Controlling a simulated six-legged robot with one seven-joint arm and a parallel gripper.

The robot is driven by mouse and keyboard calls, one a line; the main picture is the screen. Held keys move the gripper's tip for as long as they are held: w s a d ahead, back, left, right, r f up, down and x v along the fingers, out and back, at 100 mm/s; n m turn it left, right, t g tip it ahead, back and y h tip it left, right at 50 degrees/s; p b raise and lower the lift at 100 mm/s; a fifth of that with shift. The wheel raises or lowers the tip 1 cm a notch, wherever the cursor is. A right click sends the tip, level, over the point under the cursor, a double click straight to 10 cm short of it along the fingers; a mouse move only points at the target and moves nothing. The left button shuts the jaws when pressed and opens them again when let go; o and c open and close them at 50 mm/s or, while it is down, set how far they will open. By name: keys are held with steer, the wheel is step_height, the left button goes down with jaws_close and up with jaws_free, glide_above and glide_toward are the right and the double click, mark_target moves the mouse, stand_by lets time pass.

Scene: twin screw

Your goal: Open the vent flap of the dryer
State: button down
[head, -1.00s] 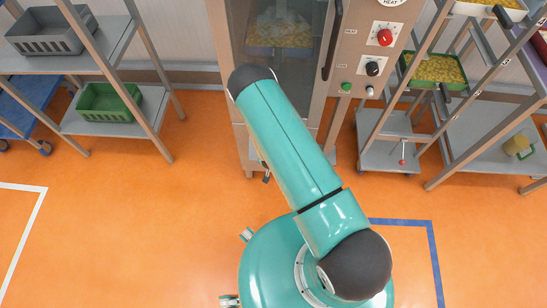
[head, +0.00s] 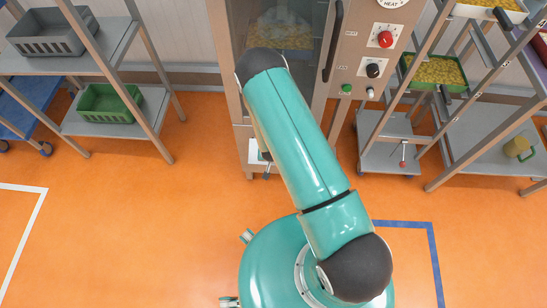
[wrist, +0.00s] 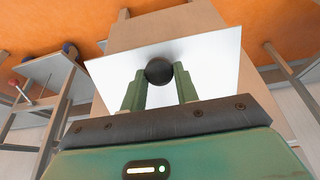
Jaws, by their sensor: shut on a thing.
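The dryer (head: 347,62) stands at the top centre of the head view, with a glass door and a control panel. Its vent flap is a white plate (wrist: 215,62) in the wrist view, with a round black knob (wrist: 159,70). My gripper (wrist: 160,78) is shut on this knob, one green finger on each side. The flap lies at an angle to the beige casing around it; how far it stands open I cannot tell. In the head view a white patch (head: 256,152), which looks like the flap, shows low on the dryer beside my arm. My arm hides most of that area.
A shelf rack with a grey crate (head: 55,33) and a green crate (head: 107,104) stands at the left. The orange floor (head: 110,220) before the dryer is clear.

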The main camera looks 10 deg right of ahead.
steer(key=shift+w+d+r, duration=0.2)
steer(key=shift+w+r, duration=0.05)
steer(key=shift+w, duration=0.3)
steer(key=c, duration=1.4)
jaws_free()
steer(key=o, duration=0.3)
steer(key=shift+s+f, duration=0.1)
steer(key=shift+s, duration=0.1)
steer(key=v, duration=1.3)
steer(key=shift+s+a+r, duration=0.2)
steer(key=shift+s+r, duration=0.1)
steer(key=shift+r, duration=0.05)
